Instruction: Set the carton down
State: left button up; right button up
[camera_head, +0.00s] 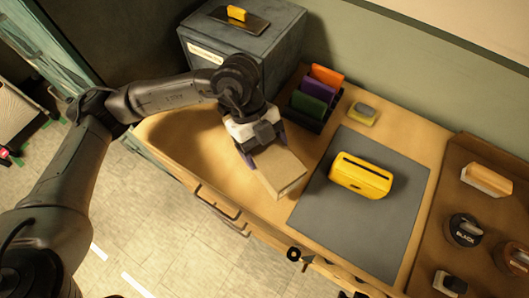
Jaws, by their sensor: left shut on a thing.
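The carton (280,171) is a plain light-brown box at the middle of the wooden counter (180,141). My left gripper (257,151) points down at its far end and is shut on it. The carton lies at a slant just left of the grey mat (309,216). I cannot tell whether its underside touches the counter. My right gripper does not show.
A yellow slotted box (361,176) sits on the mat. Behind stand a rack with orange, purple and green items (313,97), a small yellow-grey block (363,114) and a dark grey cabinet (240,50). A brown tray (455,207) holds several items at right. Counter left of the carton is bare.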

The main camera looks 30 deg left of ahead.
pick_arm(q)
jog(key=shift+f, duration=1.7)
jog(key=shift+f, duration=0.15)
jog(key=o, duration=1.1)
jog(key=shift+a+r, duration=0.1)
jog(key=shift+r, duration=0.3)
jog(key=v, duration=1.1)
jog(key=shift+w+r, duration=0.1)
jog(key=shift+r, duration=0.15)
